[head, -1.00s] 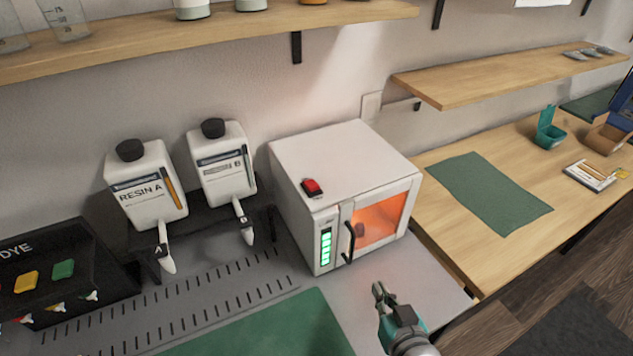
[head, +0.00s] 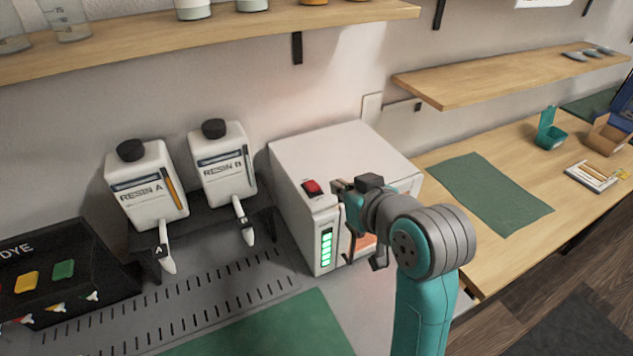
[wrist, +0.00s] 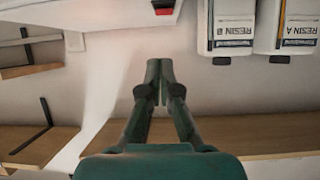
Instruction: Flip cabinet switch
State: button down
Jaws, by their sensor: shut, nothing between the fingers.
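The cabinet (head: 325,150) is a white box with a lit orange window (head: 367,241), mostly hidden behind my arm, and a green indicator strip (head: 326,249) on its front. Its red switch (head: 312,187) sits on the top near the front left edge. My gripper (head: 338,187) is shut and empty, with its tips just right of the switch in the head view; I cannot tell if they touch. In the wrist view, my closed fingers (wrist: 158,68) point up the picture, with the red switch (wrist: 163,7) beyond them at the top edge, apart in the picture.
Resin A (head: 147,185) and resin B (head: 222,165) bottles stand left of the cabinet. A wooden shelf (head: 200,41) runs above them. Another shelf (head: 500,75) is at the right, over a wooden table (head: 450,160) with a green mat (head: 488,192).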

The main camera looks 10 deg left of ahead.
jog(key=shift+a+r+n, duration=0.15)
jog(key=shift+a+r, duration=0.1)
jog(key=shift+r, duration=0.45)
jog(key=shift+a+r+n, duration=0.15)
jog(key=shift+a+r, duration=0.05)
jog(key=shift+r, duration=0.45)
jog(key=shift+w, duration=0.1)
send_over(317, 198)
jog(key=w, duration=0.1)
jog(key=f, duration=0.4)
jog(key=shift+w+a+f, duration=0.1)
jog(key=shift+a+f, duration=0.2)
jog(key=shift+a, duration=0.1)
jog(key=shift+s+d+f, duration=0.15)
jog(key=shift+f, duration=0.45)
jog(key=shift+s+d+f, duration=0.1)
jog(key=shift+s+f, duration=0.05)
jog(key=shift+f, duration=0.4)
jog(key=shift+s+f, duration=0.1)
jog(key=shift+f, duration=0.6)
jog(key=shift+f, duration=0.1)
jog(key=shift+s+d+f+y, duration=0.2)
jog(key=shift+f+y, duration=0.1)
jog(key=shift+f, duration=0.15)
jog(key=shift+r, duration=0.1)
jog(key=shift+a+r, duration=0.1)
jog(key=shift+r, duration=0.05)
